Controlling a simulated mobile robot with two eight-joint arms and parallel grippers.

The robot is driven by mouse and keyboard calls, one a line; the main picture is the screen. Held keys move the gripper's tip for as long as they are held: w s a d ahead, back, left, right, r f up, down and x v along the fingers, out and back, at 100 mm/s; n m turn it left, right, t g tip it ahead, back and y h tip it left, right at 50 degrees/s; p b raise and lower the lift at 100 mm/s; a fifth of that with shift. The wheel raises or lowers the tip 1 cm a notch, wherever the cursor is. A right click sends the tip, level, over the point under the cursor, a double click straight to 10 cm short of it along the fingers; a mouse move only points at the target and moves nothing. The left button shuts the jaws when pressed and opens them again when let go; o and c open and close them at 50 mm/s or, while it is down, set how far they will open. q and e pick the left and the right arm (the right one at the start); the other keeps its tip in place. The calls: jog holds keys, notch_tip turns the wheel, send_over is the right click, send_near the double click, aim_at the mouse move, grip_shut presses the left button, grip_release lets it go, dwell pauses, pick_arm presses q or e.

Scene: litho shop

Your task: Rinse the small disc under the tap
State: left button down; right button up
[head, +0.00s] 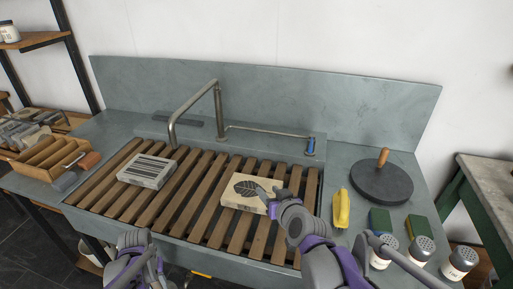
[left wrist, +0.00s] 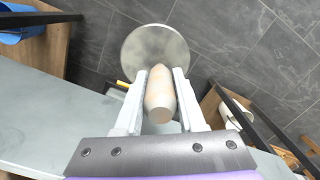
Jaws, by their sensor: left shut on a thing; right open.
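In the left wrist view, my left gripper (left wrist: 158,80) is shut on the pale wooden handle (left wrist: 160,95) of the small disc. The small disc (left wrist: 155,48) is round and grey, beyond the fingertips, over the dark floor beside the counter edge. In the head view my left gripper's tips and the disc cannot be made out; only purple and grey parts of mine show at the bottom. The bent metal tap (head: 218,103) stands behind the slatted sink, its spout over the left slats. My right gripper (head: 270,194) is open at the right side of a leaf-marked stone (head: 237,205).
Wooden slats (head: 205,198) cover the sink. A striped stone (head: 147,171) lies on the left slats. A blue-handled valve (head: 311,146) joins a thin pipe. A large dark disc (head: 393,188), yellow object (head: 341,208), sponges (head: 380,219) and shakers (head: 420,248) crowd the right counter.

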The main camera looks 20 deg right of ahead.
pick_arm(q)
jog(key=f+b, duration=0.1)
jog(key=f, duration=0.1)
jog(key=f+b, duration=0.1)
jog(key=shift+s+f+b, duration=0.3)
jog(key=shift+f+b, duration=0.05)
pick_arm(e)
jog(key=w+d+m+t+h, duration=0.3)
jog(key=w+d+h, duration=0.2)
jog(key=w+d, duration=0.45)
pick_arm(q)
notch_tip(320, 180, down, 2)
jog(key=shift+f+b, duration=0.2)
jog(key=shift+b, duration=0.85)
pick_arm(e)
jog(key=m+g+h, duration=0.1)
jog(key=m+h, duration=0.3)
jog(key=h, duration=0.2)
send_near(312, 137)
pick_arm(q)
jog(key=shift+r, duration=0.3)
pick_arm(e)
jog(key=shift+m, duration=0.3)
jog(key=x, duration=0.5)
jog(key=shift+d, duration=0.1)
grip_shut()
